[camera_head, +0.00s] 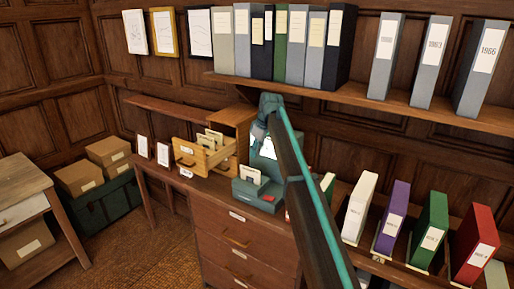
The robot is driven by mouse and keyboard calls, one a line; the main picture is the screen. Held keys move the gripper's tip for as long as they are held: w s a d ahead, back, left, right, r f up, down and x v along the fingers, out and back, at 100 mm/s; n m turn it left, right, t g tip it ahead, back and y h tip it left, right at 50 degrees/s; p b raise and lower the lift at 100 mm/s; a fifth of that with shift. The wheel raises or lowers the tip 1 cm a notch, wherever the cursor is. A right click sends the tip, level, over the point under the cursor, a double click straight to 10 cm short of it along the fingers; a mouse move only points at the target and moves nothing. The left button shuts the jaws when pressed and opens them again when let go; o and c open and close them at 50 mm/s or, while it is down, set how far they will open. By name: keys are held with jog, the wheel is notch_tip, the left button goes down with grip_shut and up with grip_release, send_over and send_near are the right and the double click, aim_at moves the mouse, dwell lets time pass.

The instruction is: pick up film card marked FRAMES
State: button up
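Several upright cards (209,138) stand in an open wooden drawer (187,153) on the brown cabinet. More pale cards (250,175) stand in a green box (254,193) in front of it to the right. The lettering on these cards is too small to read, so I cannot tell which is marked FRAMES. My arm (301,182) reaches up from the bottom right and bends down near the wooden drawer unit, behind the green box. My gripper's fingers cannot be made out; the arm hides that area.
The brown cabinet (233,236) carries small framed cards (163,154) at its left. Binders stand on the wall shelf (355,94) above, and coloured binders (432,230) stand at right. A side table (22,183) and cardboard boxes (80,178) are at left.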

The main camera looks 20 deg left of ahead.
aim_at(250, 170)
jog(key=shift+s+d, duration=0.3)
jog(key=shift+d, duration=0.05)
jog(key=b+x, duration=0.4)
jog(key=x, duration=0.8)
jog(key=shift+c, duration=1)
jog(key=shift+c, duration=0.2)
grip_shut()
jog(key=shift+r, duration=0.4)
